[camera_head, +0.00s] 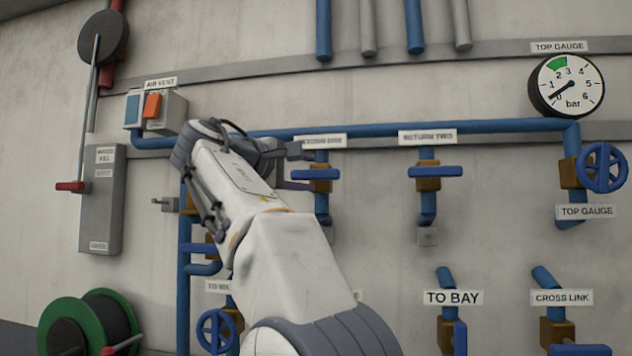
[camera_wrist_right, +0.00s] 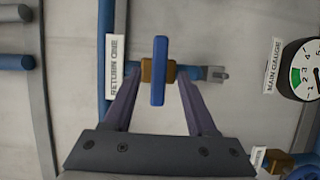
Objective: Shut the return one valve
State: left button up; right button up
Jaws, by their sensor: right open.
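The return one valve has a blue lever handle (camera_head: 314,174) on a bronze body (camera_head: 320,186), below a label partly hidden by my arm. In the right wrist view, the label reads "RETURN ONE" (camera_wrist_right: 115,79) and the blue handle (camera_wrist_right: 160,71) lies crosswise to its pipe, over the bronze body (camera_wrist_right: 147,71). My right gripper (camera_head: 300,166) is open at the valve. In the wrist view its fingers (camera_wrist_right: 158,82) stand on either side of the handle, with visible gaps. I cannot tell how deep the handle sits between them. My left gripper is not in view.
The return two valve (camera_head: 430,172) is to the right, with its handle also crosswise. A round blue handwheel (camera_head: 602,168) and a gauge (camera_head: 567,86) are at far right. A switch box (camera_head: 158,109) and green hose reel (camera_head: 90,325) are left. Bare wall lies between the valves.

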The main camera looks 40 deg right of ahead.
jog(key=v, duration=0.5)
jog(key=shift+b, duration=0.3)
